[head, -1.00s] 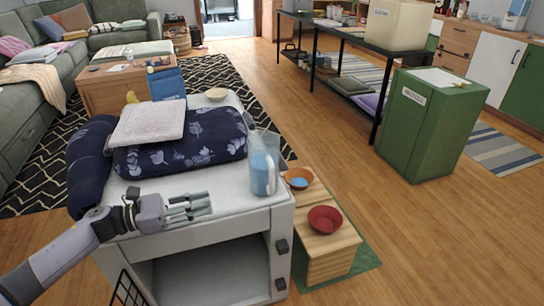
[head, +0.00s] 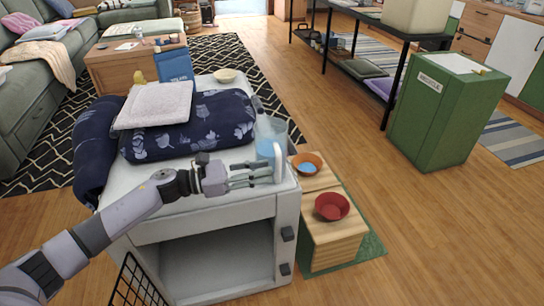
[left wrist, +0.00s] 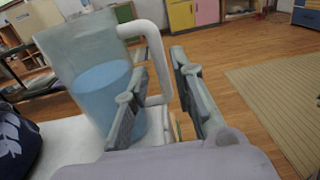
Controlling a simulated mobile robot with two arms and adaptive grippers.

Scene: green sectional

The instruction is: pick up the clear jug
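The clear jug (head: 269,132), part filled with blue liquid, stands upright near the right edge of the white cabinet top (head: 240,208). In the left wrist view the jug (left wrist: 92,85) fills the left side, with its pale handle (left wrist: 155,50) towards the right. My left gripper (head: 266,174) is low at the handle side of the jug. In the wrist view the fingers of this gripper (left wrist: 160,72) are spread, with the handle between them and a gap at the right finger. My right gripper is not in view.
A folded dark-blue floral cloth (head: 188,137) with a white towel (head: 155,105) on it lies behind my left arm. A small bowl (head: 226,76) stands at the back.

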